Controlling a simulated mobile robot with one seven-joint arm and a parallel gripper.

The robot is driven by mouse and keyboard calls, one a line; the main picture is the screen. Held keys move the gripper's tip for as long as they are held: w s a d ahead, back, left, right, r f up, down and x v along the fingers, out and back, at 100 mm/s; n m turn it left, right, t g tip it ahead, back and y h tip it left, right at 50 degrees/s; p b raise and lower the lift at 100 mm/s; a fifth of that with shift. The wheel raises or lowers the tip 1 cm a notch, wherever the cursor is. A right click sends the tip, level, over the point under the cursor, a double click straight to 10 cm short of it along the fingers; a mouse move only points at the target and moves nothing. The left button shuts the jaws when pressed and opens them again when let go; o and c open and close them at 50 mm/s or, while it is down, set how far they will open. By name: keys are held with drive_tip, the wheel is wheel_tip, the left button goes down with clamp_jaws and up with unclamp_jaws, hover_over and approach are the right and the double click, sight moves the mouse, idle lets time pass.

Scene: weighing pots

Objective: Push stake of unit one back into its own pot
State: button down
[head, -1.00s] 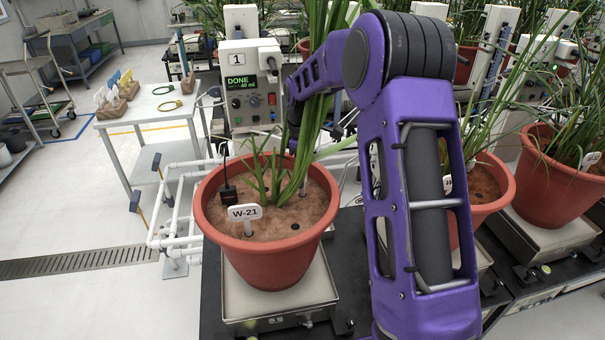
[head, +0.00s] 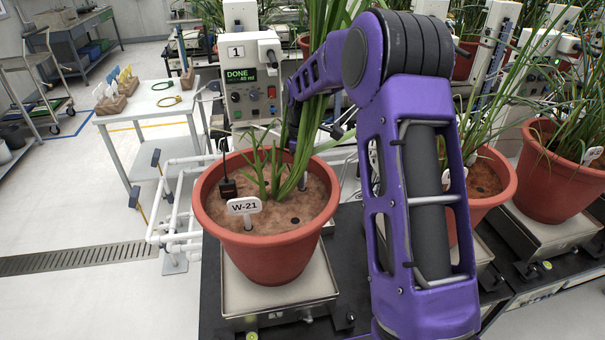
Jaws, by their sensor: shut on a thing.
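Unit one's terracotta pot (head: 262,255), with a white W-21 tag (head: 244,206), stands on a scale plate. A thin pale stake (head: 303,182) stands in its soil to the right of the green leaves, its upper part hidden by them. My purple arm reaches over from the right and comes down behind the leaves. My gripper (head: 293,142) is mostly hidden there, above the soil and close to the stake. It is shut on what appears to be the stake, but the leaves cover the fingertips. A dark hole (head: 294,221) shows in the soil near the front right.
A black probe (head: 228,187) on a cable stands at the soil's left. Behind the pot is control box 1 (head: 250,95), its screen reading DONE, 40 ml. White pipes (head: 180,215) run left of the pot. Another potted plant (head: 548,190) stands at the right. Leaves crowd my wrist.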

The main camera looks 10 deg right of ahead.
drive_tip(key=shift+f+b, duration=0.3)
drive_tip(key=shift+f, duration=0.25)
drive_tip(key=c, duration=0.6)
unclamp_jaws()
wheel_tip(320, 180, up, 5)
drive_tip(key=p, duration=0.4)
drive_tip(key=shift+r, duration=0.15)
wheel_tip(320, 180, up, 8)
idle(0.7)
drive_tip(key=shift+s, duration=0.1)
